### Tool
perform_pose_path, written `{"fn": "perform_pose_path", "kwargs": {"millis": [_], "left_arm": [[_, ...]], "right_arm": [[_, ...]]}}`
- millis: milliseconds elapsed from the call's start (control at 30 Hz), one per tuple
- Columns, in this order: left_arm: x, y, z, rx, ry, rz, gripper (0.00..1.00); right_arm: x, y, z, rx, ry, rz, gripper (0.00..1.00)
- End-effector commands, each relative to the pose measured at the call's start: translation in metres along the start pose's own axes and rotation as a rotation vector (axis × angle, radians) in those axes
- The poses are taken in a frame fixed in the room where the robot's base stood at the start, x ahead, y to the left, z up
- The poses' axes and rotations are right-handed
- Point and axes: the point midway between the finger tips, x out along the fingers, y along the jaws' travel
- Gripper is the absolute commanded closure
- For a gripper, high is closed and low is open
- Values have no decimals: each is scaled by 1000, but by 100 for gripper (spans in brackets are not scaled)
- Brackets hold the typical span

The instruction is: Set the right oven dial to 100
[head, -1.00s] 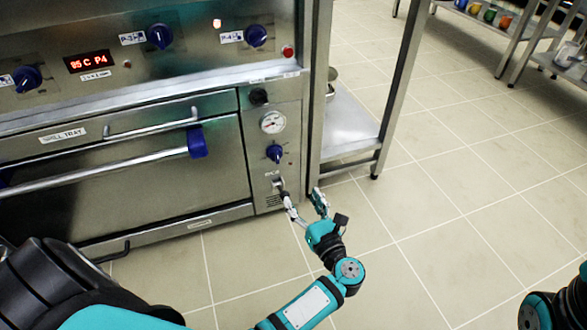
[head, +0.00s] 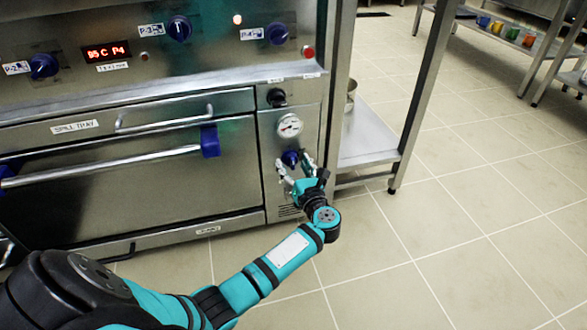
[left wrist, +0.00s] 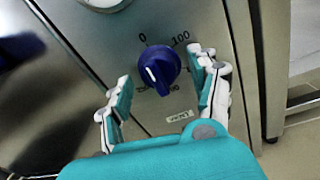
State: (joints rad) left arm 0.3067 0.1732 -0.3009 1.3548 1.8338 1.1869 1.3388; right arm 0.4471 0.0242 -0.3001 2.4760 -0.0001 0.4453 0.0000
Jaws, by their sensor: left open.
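The right oven dial (head: 291,158) is a blue knob on the steel panel to the right of the oven door. The left wrist view shows the dial (left wrist: 158,66) up close, with marks 0 and 100 above it. My left gripper (head: 295,164) is open in front of the panel. In the left wrist view my left gripper (left wrist: 162,75) has one finger on each side of the dial, apparently with gaps. My right gripper is out of view.
A round gauge (head: 289,125) and a black knob (head: 277,97) sit above the dial. The oven door handle (head: 110,166) sticks out to the left. A steel table leg (head: 420,95) stands to the right. Tiled floor (head: 440,230) is clear.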

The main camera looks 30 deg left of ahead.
Motion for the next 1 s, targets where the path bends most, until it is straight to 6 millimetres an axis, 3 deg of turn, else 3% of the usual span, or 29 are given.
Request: {"fn": "perform_pose_path", "kwargs": {"millis": [267,700,1000], "left_arm": [[2,0,0,0,0,0,38],[1,0,0,0,0,0,94],[1,1,1,40,-1,1,94]], "right_arm": [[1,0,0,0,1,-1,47],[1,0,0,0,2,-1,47],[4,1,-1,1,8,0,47]]}}
